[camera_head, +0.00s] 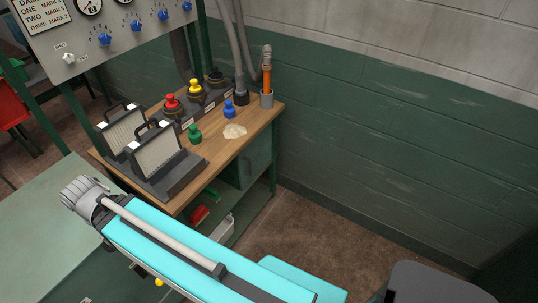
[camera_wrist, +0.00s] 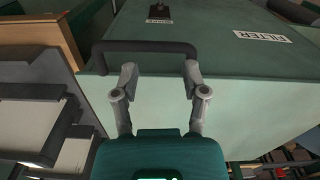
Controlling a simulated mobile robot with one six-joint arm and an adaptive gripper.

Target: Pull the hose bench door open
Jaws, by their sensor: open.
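In the head view, the hose bench (camera_head: 222,150) has a wooden top against the green wall. A dark green cabinet front (camera_head: 252,163) is under its right end. In the wrist view, my gripper (camera_wrist: 160,76) is open, its two fingers apart with nothing between the tips. A dark bar handle (camera_wrist: 145,46) crosses just beyond the fingertips, close to them; I cannot tell if they touch. The handle is on a pale green box-like body (camera_wrist: 225,100) with a FILTER label (camera_wrist: 262,36). I cannot tell whether this is the bench door.
A red item (camera_head: 199,215) and a pale bin (camera_head: 222,228) are below. Brown floor (camera_head: 300,235) is clear right of the bench, beside the wall (camera_head: 370,150).

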